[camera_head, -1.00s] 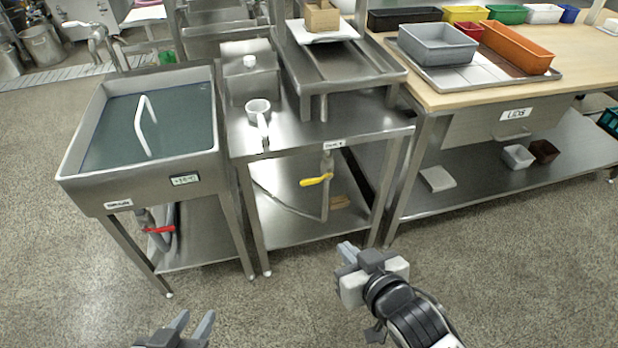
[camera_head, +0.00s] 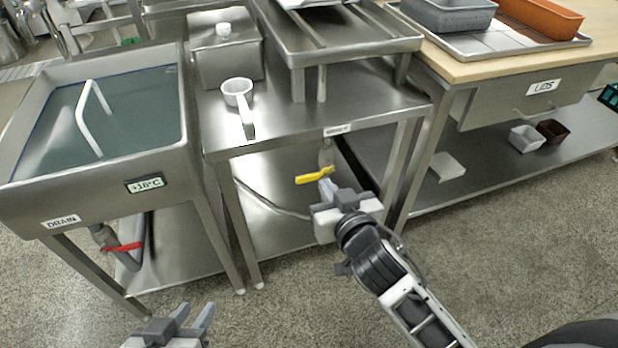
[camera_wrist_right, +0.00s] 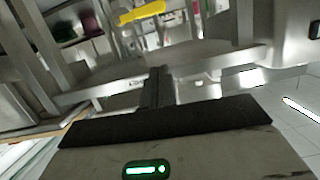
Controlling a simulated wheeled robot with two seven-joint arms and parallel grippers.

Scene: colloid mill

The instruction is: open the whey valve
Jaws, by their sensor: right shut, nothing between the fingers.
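The whey valve has a yellow lever handle (camera_head: 314,178) on a grey pipe under the middle steel table, below a label (camera_head: 338,130) that seems to read WHEY. The handle lies roughly level, pointing left. It also shows at the top of the right wrist view (camera_wrist_right: 142,12). My right gripper (camera_head: 326,187) is shut and empty, its fingertips just below the handle in the head view. Whether they touch it I cannot tell. In the right wrist view the shut fingers (camera_wrist_right: 158,85) appear apart from the handle. My left gripper (camera_head: 195,314) is open and empty, low at the front.
A red-handled drain valve (camera_head: 122,247) sits under the sink (camera_head: 190,165) at left. The table's front edge (camera_head: 290,143) and legs (camera_head: 240,225) frame the valve. A white ladle (camera_head: 238,92) rests on top. A hose (camera_head: 270,205) runs across the lower shelf.

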